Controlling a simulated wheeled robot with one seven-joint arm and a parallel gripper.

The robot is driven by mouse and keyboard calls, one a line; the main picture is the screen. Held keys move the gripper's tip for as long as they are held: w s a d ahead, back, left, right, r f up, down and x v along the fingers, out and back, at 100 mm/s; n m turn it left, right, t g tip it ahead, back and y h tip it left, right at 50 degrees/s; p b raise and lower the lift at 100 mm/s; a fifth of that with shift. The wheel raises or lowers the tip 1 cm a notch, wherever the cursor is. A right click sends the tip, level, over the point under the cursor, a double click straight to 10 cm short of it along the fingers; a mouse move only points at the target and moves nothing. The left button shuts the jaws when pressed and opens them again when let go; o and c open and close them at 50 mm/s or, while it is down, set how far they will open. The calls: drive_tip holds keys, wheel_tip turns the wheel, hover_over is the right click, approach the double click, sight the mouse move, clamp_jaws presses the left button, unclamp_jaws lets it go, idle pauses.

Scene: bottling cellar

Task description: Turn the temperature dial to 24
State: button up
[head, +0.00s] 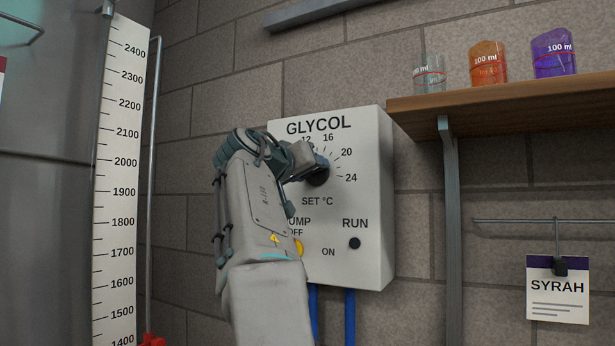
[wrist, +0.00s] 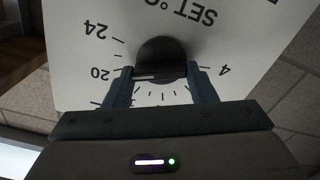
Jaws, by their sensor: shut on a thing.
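The temperature dial is a round black knob (head: 318,178) on the white GLYCOL control box (head: 375,240), above the words SET °C. My gripper (head: 314,166) reaches it from the left and is shut on it. In the wrist view, which shows the panel upside down, the gripper's fingers (wrist: 157,82) sit on either side of the knob (wrist: 160,50). A thin pale line crosses the knob between the fingers. The numbers 20 and 24 show to its left there, and 4 to its right. I cannot tell the exact setting.
Below the dial are a pump switch with a yellow part (head: 299,247), partly behind my arm, and a dark RUN button (head: 355,243). A wooden shelf (head: 500,96) with three beakers is at right. A tall white scale (head: 118,190) stands left. A SYRAH card (head: 558,290) hangs lower right.

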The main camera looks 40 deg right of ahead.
drive_tip(key=m+b, duration=0.1)
drive_tip(key=m, duration=0.5)
drive_tip(key=shift+f+m+b, duration=0.15)
drive_tip(key=shift+m+b, duration=0.15)
idle(0.4)
drive_tip(key=o, duration=1)
drive_tip(key=shift+s+a, duration=0.1)
drive_tip(key=b+v, duration=0.4)
drive_tip(key=v, duration=0.9)
drive_tip(key=shift+s+a, duration=0.15)
drive_tip(key=shift+a, duration=0.15)
